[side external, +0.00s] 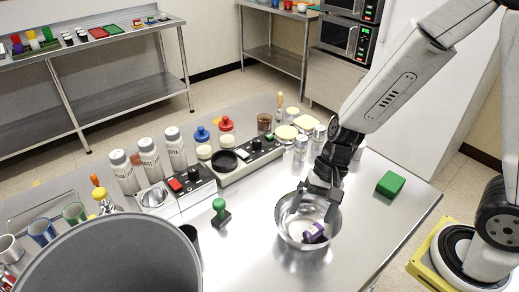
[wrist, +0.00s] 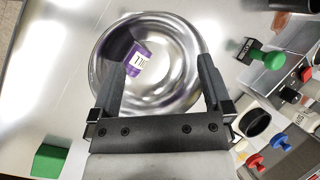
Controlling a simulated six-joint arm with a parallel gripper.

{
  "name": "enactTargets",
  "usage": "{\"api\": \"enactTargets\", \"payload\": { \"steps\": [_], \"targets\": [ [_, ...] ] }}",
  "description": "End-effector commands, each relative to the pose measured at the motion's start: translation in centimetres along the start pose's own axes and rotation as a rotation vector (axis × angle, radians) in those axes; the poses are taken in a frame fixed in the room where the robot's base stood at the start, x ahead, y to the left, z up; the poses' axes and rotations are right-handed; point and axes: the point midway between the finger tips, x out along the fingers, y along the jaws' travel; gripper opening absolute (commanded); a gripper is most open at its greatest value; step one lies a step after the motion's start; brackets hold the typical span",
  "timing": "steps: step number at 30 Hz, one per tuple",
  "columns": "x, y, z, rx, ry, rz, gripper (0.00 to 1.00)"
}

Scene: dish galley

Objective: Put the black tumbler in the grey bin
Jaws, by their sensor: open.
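The large grey bin (side external: 112,258) fills the lower left of the side external view. A dark cup (side external: 190,234), which looks like the black tumbler, stands just behind its right rim, partly hidden by it. I cannot make out the tumbler in the wrist view. My gripper (side external: 315,207) is open over a shiny metal bowl (side external: 283,231). In the wrist view, my open gripper (wrist: 163,75) has a finger toward each side of the bowl (wrist: 180,30). A purple item with a white label (side external: 313,233) lies in the bowl, between and beyond the fingers, apparently not gripped.
A green stamp (side external: 221,211) stands between the tumbler and the bowl. A green block (side external: 390,184) lies right of the bowl. White shakers (side external: 149,158), a control box (side external: 188,186) and lidded jars line the back. The counter front is clear.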

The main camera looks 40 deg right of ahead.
Motion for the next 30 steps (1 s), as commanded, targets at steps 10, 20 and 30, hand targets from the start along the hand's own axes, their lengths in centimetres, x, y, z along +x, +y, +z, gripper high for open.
{"api": "enactTargets", "payload": {
  "steps": [10, 20, 30],
  "targets": [
    [-4.5, 4.2, -3.1, -0.431, 0.263, 0.183, 1.0],
    [-7.8, 5.8, -5.0, -0.728, 0.431, 0.308, 1.0],
    [-8.1, 6.0, -5.2, -0.768, 0.449, 0.325, 1.0]
  ]
}}
